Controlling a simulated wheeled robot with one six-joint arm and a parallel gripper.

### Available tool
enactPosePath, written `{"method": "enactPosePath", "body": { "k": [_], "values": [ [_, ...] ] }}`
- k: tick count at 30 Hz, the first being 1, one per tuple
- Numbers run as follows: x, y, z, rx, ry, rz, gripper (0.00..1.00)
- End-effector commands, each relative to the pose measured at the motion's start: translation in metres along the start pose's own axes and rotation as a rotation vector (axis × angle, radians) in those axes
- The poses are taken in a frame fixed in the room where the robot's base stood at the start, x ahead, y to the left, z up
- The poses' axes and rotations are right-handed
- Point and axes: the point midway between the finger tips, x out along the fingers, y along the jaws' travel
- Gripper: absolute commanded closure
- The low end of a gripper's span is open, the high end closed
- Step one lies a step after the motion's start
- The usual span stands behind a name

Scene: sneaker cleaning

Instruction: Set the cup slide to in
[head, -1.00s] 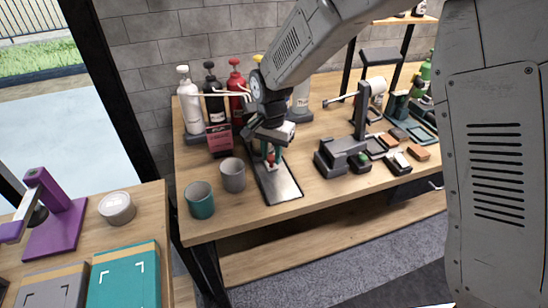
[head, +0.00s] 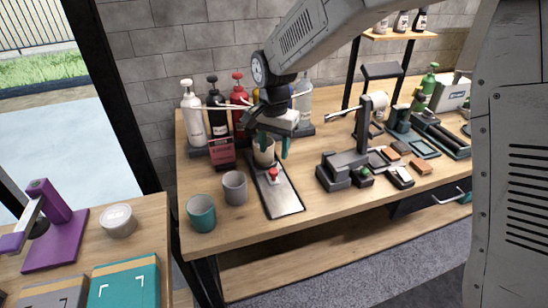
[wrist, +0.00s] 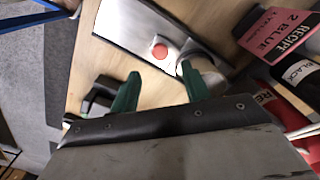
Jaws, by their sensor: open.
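The cup slide is a flat silver plate with a dark edge (head: 285,201), lying on the wooden bench; it also shows in the wrist view (wrist: 128,28). A red knob (head: 273,174) on a pale block sits on it, also seen in the wrist view (wrist: 159,52). A pale cylindrical piece (head: 263,153) stands behind the knob, partly hidden by my fingers. My gripper (head: 272,145) has teal fingers spread apart and hangs above the far end of the plate. In the wrist view, the fingers (wrist: 160,92) are apart with nothing clearly held between them.
A grey cup (head: 235,188) and teal cup (head: 201,214) stand left of the plate. Pump bottles (head: 193,119) and a pink-black recipe box (head: 221,152) crowd the back left. A dark grey stand (head: 342,169) is to the right. The bench front is clear.

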Motion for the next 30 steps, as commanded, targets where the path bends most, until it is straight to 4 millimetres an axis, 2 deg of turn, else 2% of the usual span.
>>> {"method": "enactPosePath", "body": {
  "k": [3, 10, 11, 15, 17, 20, 23, 27, 30],
  "values": [
    [-0.006, 0.000, 0.000, 0.000, 0.001, -0.001, 0.53],
    [-0.007, 0.000, 0.000, 0.000, 0.000, 0.000, 0.53],
    [-0.007, 0.000, 0.000, 0.000, 0.000, 0.000, 0.59],
    [-0.016, 0.010, -0.001, -0.008, 0.003, -0.004, 0.98],
    [-0.027, 0.022, -0.001, -0.020, 0.006, -0.008, 1.00],
    [-0.053, 0.057, 0.000, -0.058, 0.015, -0.016, 1.00],
    [-0.084, 0.104, 0.008, -0.113, 0.027, -0.026, 1.00],
    [-0.116, 0.174, 0.029, -0.197, 0.044, -0.033, 1.00],
    [-0.130, 0.220, 0.050, -0.256, 0.057, -0.036, 1.00]
  ]
}}
